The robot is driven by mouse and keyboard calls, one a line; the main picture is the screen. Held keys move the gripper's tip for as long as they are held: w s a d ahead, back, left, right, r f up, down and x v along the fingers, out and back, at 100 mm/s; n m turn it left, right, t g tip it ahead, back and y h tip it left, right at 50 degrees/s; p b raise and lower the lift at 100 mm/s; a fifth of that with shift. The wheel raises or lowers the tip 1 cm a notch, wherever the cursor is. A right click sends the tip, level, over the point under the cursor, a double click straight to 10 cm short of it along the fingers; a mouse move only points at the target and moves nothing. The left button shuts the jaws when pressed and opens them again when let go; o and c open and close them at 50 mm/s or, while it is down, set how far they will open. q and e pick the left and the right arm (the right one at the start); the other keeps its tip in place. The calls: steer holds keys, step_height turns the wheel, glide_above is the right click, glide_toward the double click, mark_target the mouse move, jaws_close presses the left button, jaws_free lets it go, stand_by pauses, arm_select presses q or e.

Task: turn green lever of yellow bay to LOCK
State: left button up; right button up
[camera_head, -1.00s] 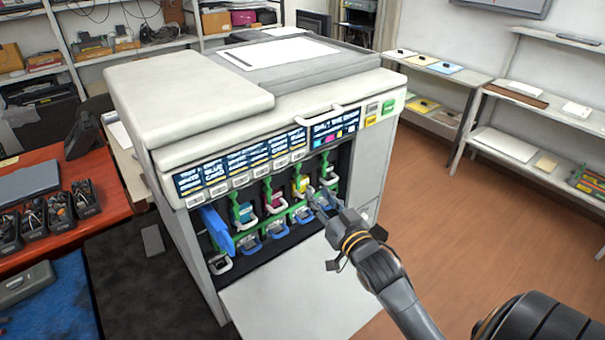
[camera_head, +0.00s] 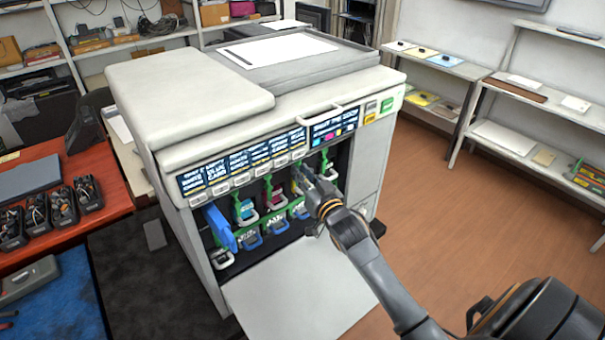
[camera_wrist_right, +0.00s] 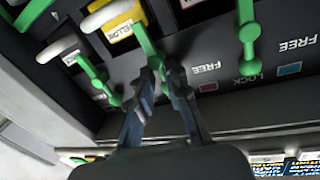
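The yellow cartridge (camera_head: 295,187) sits in its bay in the open printer (camera_head: 362,165), mostly hidden behind my right gripper (camera_head: 304,172) in the head view. In the right wrist view the yellow cartridge (camera_wrist_right: 120,27) has a white handle. The green lever (camera_wrist_right: 148,42) of this bay runs down from it to my fingertips. My left gripper is not in view.
Other green levers stand close by on both sides, one (camera_wrist_right: 250,45) at the right and one (camera_wrist_right: 93,70) at the left. FREE and LOCK labels with coloured squares (camera_wrist_right: 208,87) mark the panel. The lowered white door (camera_head: 300,290) lies below the bays.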

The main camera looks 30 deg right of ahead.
jaws_close()
steer(key=shift+a+f+n, duration=0.15)
steer(key=shift+n, duration=0.75)
steer(key=o, duration=0.6)
jaws_free()
steer(key=shift+c, duration=0.2)
steer(key=s+a, duration=0.1)
steer(key=s, duration=1.1)
steer(key=shift+a+f, duration=0.15)
steer(key=shift+a, duration=0.05)
steer(key=shift+f, duration=0.1)
